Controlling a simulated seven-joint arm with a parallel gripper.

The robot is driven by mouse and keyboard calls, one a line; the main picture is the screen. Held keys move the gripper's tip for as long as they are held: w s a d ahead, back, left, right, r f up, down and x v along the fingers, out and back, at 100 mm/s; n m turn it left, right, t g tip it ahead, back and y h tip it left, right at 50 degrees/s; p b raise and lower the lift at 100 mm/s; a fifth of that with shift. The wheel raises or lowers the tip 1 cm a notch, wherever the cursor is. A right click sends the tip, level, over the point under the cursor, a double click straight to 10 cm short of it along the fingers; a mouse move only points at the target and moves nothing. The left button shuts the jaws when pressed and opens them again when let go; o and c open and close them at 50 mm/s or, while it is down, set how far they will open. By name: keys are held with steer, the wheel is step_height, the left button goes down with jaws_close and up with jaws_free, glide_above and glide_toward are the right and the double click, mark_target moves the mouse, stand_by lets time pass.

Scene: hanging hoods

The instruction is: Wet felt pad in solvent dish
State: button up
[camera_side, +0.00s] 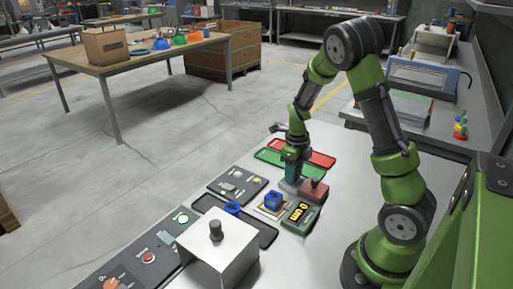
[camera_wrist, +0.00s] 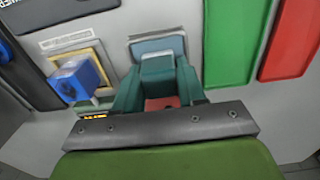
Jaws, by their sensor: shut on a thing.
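My gripper (camera_side: 291,178) points down at the work table. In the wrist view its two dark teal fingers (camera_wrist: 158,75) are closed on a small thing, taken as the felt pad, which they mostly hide. A shallow, pale blue-grey square dish (camera_wrist: 158,46), taken as the solvent dish, shows just beyond the fingertips. In the side view the fingertips are right at the dish (camera_side: 288,187); I cannot tell whether the held thing touches its inside.
A red block (camera_side: 313,190) stands close to the gripper, by a unit with a lit display (camera_side: 299,212). A blue block (camera_side: 273,200) sits on a yellow-edged plate. Green (camera_wrist: 235,40) and red (camera_wrist: 292,40) trays lie beside the dish. A white box (camera_side: 216,250) stands at the front.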

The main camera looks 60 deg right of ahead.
steer(key=shift+r, duration=3.3)
